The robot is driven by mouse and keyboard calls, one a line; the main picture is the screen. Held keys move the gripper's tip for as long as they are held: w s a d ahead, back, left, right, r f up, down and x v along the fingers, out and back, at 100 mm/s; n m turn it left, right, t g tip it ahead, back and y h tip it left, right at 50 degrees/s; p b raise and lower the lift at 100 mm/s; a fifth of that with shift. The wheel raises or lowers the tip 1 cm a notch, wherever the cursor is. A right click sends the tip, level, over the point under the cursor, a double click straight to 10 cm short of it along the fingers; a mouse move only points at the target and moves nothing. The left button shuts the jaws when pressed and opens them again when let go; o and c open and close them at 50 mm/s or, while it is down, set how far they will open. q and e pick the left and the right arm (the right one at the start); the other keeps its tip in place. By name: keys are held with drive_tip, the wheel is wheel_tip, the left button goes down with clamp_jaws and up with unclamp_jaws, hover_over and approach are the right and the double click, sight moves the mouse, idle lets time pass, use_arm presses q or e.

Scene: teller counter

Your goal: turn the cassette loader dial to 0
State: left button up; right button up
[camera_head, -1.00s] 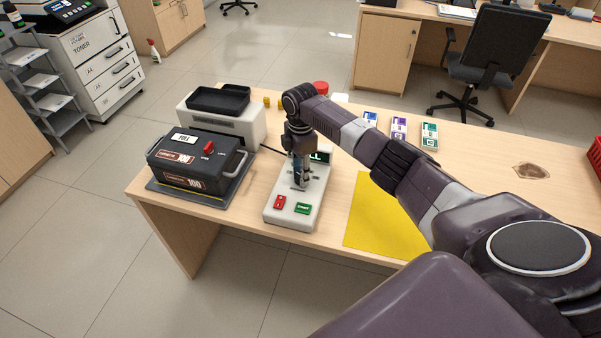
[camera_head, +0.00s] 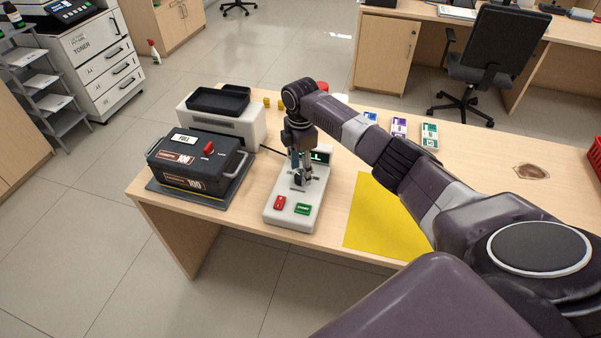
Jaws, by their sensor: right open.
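A pale cassette loader panel (camera_head: 290,213) lies on the wooden counter. It has a red button (camera_head: 279,203), a green button (camera_head: 303,209) and a small dark display with green characters (camera_head: 320,156) at its far end. My right gripper (camera_head: 300,181) points down over the middle of the panel. It is open, its fingers low near the panel's surface. The dial is hidden by or hard to tell from the fingers, and I cannot tell whether they touch it. My left gripper is not in view.
A black cassette (camera_head: 182,182) with a red latch sits left of the panel on a dark base. Behind it is a white machine with a black tray (camera_head: 218,99). A yellow mat (camera_head: 375,222) lies right of the panel. Banknote bundles (camera_head: 399,127) lie farther back.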

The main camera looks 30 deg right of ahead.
wheel_tip(320, 180, up, 11)
drive_tip(key=shift+f, duration=0.2)
drive_tip(key=shift+f, duration=0.1)
idle(0.5)
